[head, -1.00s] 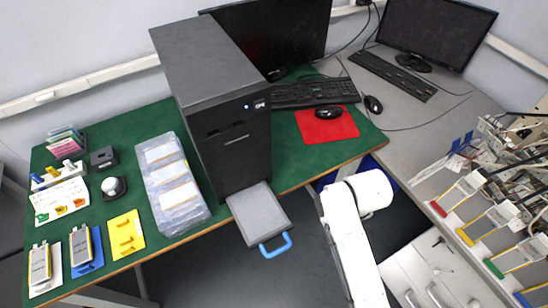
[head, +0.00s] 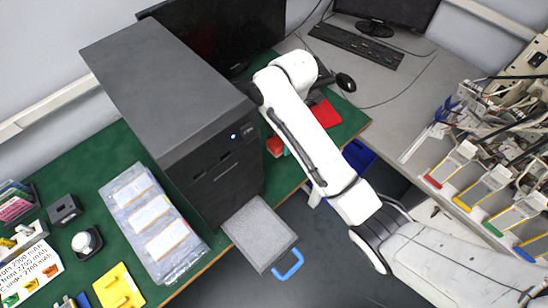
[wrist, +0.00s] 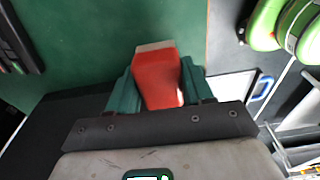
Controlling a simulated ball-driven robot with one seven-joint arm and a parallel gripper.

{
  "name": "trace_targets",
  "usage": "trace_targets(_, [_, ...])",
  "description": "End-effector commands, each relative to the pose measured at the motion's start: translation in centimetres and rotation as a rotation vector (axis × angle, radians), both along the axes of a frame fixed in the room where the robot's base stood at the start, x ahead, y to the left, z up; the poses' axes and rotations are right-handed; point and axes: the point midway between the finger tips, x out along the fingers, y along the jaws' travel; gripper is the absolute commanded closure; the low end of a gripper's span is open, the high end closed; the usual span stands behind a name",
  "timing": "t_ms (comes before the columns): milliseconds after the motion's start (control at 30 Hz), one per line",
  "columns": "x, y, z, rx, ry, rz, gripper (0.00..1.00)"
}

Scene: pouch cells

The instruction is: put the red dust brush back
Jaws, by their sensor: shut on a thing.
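The red dust brush (wrist: 158,82) is between the green fingers of my gripper (wrist: 160,92) in the wrist view, with a pale strip along its far end. My gripper is shut on it. In the head view a red piece of the brush (head: 275,146) shows below my arm, beside the black computer tower, with a bit of teal finger (head: 287,151) next to it. Most of my gripper is hidden by my arm there. The brush appears to be over the green bench top; I cannot tell whether it touches.
The black tower (head: 215,165) stands close on the left of my gripper. A grey tray with a blue handle (head: 289,266) juts out past the bench edge. Packaged pouches (head: 153,220) lie left of the tower.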

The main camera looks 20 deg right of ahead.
Motion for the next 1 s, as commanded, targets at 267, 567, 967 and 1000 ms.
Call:
trace_targets(267, [0.0, 0.0, -2.9, 0.001, 0.001, 0.018, 0.82])
trace_targets(567, [0.0, 0.0, -6.6, -0.001, 0.002, 0.016, 0.82])
trace_targets(967, [0.0, 0.0, -9.9, -0.001, -0.001, 0.017, 0.82])
trace_targets(1000, [0.0, 0.0, -9.9, -0.001, -0.001, 0.017, 0.82])
